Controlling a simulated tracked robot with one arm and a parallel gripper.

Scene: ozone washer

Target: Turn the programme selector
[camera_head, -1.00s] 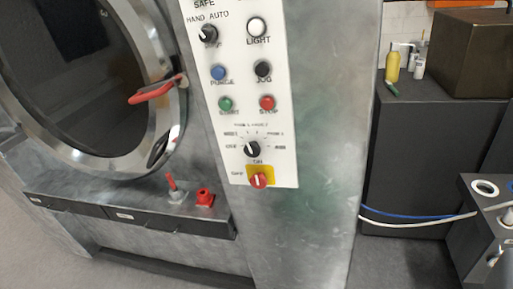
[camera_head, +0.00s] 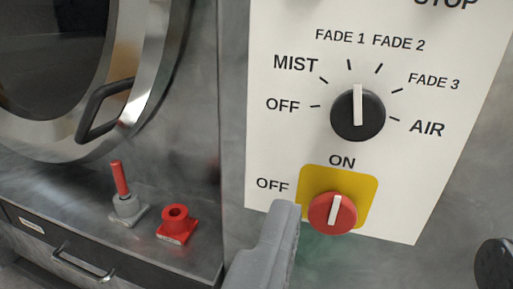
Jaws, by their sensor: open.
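The programme selector (camera_head: 371,126) is a round black knob with a white pointer on the white control panel (camera_head: 285,140). Its pointer stands nearly straight up, between the FADE 1 and FADE 2 ticks and nearer FADE 1. OFF, MIST, FADE 3 and AIR are also printed around it. My gripper (camera_head: 390,235) is open and empty. Its grey left finger is in front of the panel's lower left edge, and a dark tip shows at the far right edge. Both are lower in the picture than the selector and apart from it.
A red rotary switch (camera_head: 322,216) on a yellow plate sits just below the selector, between the finger parts. At left are the round door with a black handle (camera_head: 88,115), a red-topped lever (camera_head: 121,180) and a red fitting (camera_head: 176,226) on a ledge.

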